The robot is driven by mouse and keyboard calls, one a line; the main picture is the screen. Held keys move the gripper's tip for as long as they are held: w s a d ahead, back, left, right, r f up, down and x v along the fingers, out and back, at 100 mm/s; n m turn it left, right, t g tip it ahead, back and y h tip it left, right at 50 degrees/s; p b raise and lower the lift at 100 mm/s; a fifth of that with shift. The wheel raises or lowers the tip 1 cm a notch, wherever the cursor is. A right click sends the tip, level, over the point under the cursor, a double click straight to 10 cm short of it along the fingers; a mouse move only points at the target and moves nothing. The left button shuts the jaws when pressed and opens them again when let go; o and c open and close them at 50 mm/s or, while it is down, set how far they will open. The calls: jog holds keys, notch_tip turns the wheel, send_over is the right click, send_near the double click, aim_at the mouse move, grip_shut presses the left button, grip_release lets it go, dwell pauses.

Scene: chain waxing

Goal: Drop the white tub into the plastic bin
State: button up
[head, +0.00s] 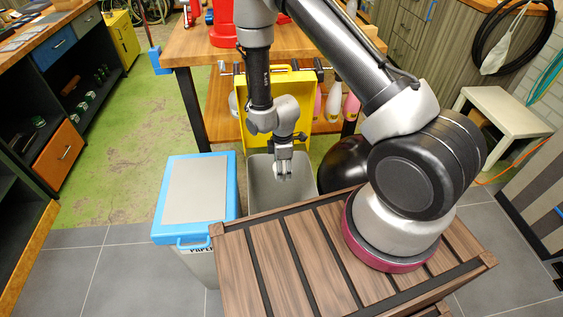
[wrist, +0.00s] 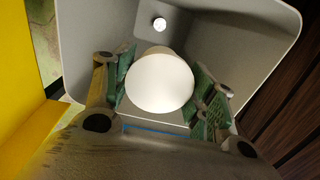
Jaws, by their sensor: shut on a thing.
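My gripper (wrist: 160,92) is shut on the white tub (wrist: 159,82), whose round white top faces the wrist camera between the green finger pads. In the head view my gripper (head: 284,158) points down over the grey plastic bin (head: 265,165), with the tub (head: 283,172) at its fingertips. The tub is over the bin's opening; its exact height against the rim is hard to tell.
A blue-rimmed bin with a grey lid (head: 195,190) stands just left of the grey bin. A yellow panel (head: 300,95) stands behind it, before a wooden workbench (head: 190,45). A slatted wooden surface (head: 310,260) under my arm lies in front. Green floor (head: 110,170) at left is clear.

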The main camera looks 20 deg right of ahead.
jog(key=shift+f, duration=2.1)
jog(key=o, duration=0.9)
notch_tip(320, 180, up, 12)
